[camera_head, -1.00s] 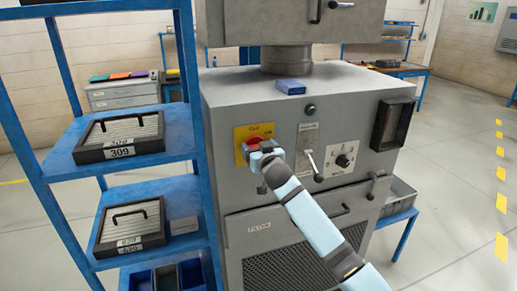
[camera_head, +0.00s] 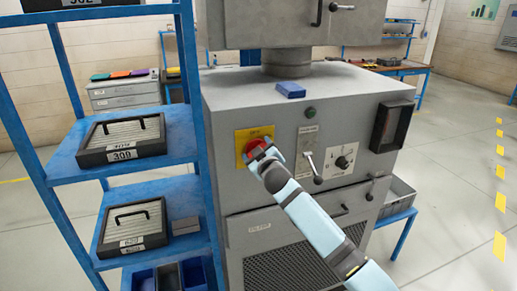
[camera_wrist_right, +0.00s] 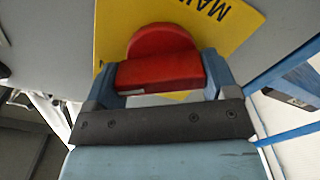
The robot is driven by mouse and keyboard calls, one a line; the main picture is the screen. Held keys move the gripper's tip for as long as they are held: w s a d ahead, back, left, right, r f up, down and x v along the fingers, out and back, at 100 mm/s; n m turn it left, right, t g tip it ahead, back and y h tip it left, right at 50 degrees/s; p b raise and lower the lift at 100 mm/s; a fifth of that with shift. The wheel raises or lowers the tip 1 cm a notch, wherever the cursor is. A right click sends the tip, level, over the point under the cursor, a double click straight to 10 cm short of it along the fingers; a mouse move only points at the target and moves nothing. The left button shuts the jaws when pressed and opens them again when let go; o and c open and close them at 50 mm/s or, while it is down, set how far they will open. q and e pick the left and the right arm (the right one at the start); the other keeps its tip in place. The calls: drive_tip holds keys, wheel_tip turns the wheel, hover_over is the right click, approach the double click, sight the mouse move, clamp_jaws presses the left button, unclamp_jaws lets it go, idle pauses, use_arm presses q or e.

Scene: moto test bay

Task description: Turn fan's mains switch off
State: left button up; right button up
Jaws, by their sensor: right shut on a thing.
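The fan's mains switch is a red rotary knob (camera_head: 254,146) on a yellow plate (camera_head: 240,135), on the front of a grey cabinet (camera_head: 230,190). My right gripper (camera_head: 261,154) reaches it from the lower right and hides part of it in the head view. In the right wrist view the red knob (camera_wrist_right: 160,72) sits between the two blue fingers, and the gripper is shut on its bar. The yellow plate (camera_wrist_right: 222,28) lies behind, with black lettering partly cut off. My left gripper is not in view.
Right of the switch are a lever (camera_head: 314,168), a dial (camera_head: 342,162) and a dark-framed gauge (camera_head: 391,126). A blue box (camera_head: 290,90) lies on the cabinet. A blue shelf (camera_head: 70,168) stands close on the left. Open floor is at right.

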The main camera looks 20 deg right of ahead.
drive_tip(key=n+p, duration=0.2)
drive_tip(key=n, duration=0.4)
drive_tip(key=shift+a, duration=0.1)
drive_tip(key=n+p, duration=0.1)
drive_tip(key=n, duration=0.4)
drive_tip(key=shift+a+f, duration=0.1)
drive_tip(key=shift+p, duration=0.3)
drive_tip(key=o, duration=0.8)
drive_tip(key=s, duration=0.4)
drive_tip(key=s+b, duration=0.1)
drive_tip(key=s, duration=0.4)
drive_tip(key=s+b, duration=0.1)
drive_tip(key=s, duration=0.4)
drive_tip(key=shift+d, duration=0.25)
